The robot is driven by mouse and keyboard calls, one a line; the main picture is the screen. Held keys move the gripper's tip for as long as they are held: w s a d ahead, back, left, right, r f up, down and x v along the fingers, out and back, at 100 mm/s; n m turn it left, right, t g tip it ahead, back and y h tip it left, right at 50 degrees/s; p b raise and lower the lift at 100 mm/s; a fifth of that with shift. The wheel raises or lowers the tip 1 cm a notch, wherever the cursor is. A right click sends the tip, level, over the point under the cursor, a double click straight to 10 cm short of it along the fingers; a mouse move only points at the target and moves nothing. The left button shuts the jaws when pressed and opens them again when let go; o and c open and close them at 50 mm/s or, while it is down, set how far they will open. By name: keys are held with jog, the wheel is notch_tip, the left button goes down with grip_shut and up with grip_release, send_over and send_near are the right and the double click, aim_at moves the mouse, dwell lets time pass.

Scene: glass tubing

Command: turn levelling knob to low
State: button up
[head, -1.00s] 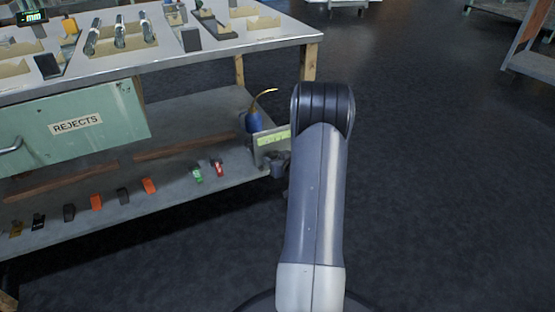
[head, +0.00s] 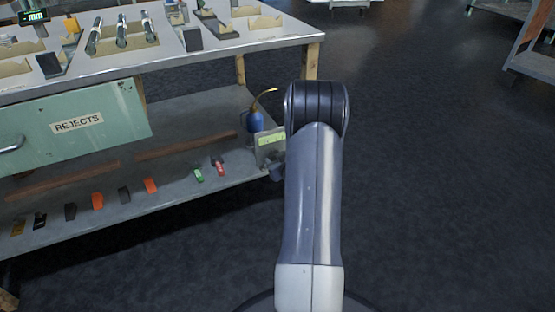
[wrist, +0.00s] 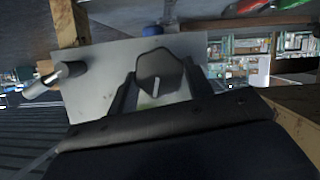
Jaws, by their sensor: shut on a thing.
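The levelling knob (wrist: 154,68) is a dark, many-sided knob with a short white pointer line, in the middle of the wrist view. It sits on a pale grey panel (wrist: 95,92). My gripper (wrist: 160,76) has one finger on each side of the knob and is shut on it. A yellow-green label on the panel is mostly hidden behind the knob and gripper. In the head view the panel (head: 264,154) with its green label stands at the right end of the lower shelf. There my arm hides most of the knob and gripper, so the setting cannot be read.
A blue oil can (head: 255,121) stands just behind the panel. The lower shelf (head: 150,208) carries several coloured clips, and a green REJECTS drawer (head: 105,108) hangs above it. A wooden leg (head: 310,62) supports the bench's right corner. The dark floor to the right is clear.

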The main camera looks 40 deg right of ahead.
jog(key=o, duration=1)
jog(key=shift+c, duration=0.2)
jog(key=v, duration=1)
jog(key=shift+s+r, duration=0.2)
jog(key=shift+s, duration=0.15)
